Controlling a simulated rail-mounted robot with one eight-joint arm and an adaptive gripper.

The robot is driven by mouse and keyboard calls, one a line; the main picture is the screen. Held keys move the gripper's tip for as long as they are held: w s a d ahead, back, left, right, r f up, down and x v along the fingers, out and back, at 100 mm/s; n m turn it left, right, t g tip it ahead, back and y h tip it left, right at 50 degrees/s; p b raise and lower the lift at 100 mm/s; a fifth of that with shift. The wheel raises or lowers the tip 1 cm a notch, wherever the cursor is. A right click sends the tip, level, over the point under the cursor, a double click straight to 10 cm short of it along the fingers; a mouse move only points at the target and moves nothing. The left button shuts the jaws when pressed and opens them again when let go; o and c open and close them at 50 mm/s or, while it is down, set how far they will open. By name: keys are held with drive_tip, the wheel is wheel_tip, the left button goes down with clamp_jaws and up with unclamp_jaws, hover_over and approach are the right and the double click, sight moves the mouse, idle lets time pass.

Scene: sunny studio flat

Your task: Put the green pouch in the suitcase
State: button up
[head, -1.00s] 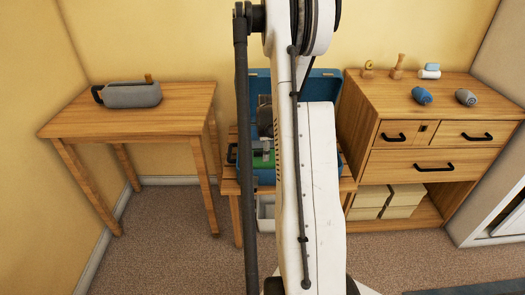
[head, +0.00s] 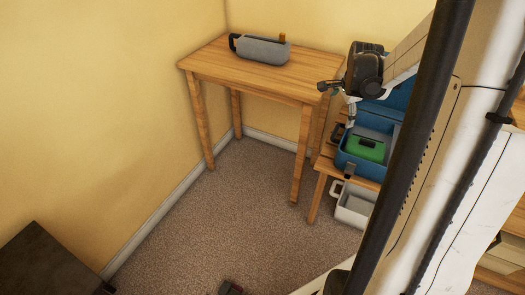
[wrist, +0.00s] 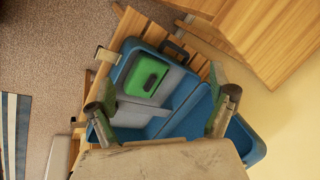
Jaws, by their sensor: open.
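The green pouch (head: 366,149) lies inside the open blue suitcase (head: 360,168), in its grey-lined base. The pouch also shows in the wrist view (wrist: 142,76), lying in one part of the base, apart from my fingers. The suitcase (wrist: 122,72) is open there, with its lid side partly behind my gripper. My gripper (head: 338,103) is above the suitcase, raised clear of it. In the wrist view my gripper (wrist: 166,103) has its two fingers wide apart with nothing between them.
The suitcase stands on a low slatted wooden bench (head: 324,165) with a white bin (head: 354,205) below. A wooden table (head: 215,60) beside it holds a grey caddy (head: 262,50). A dark box (head: 50,262) is at lower left. Carpet between is mostly clear.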

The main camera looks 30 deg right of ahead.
drive_tip(key=s+a+r+n+t, duration=0.15)
drive_tip(key=a+r+n, duration=0.35)
drive_tip(key=a, duration=0.6)
drive_tip(key=s+a+r+n, duration=0.2)
drive_tip(key=a+r+n, duration=0.3)
drive_tip(key=a, duration=0.6)
drive_tip(key=s+a+r+n+t+y, duration=0.1)
drive_tip(key=s+a+n+t+y, duration=0.1)
drive_tip(key=s+a+n, duration=0.8)
drive_tip(key=s+a, duration=0.2)
drive_tip(key=a, duration=0.4)
drive_tip(key=shift+s+r, duration=0.1)
drive_tip(key=shift+r, duration=0.1)
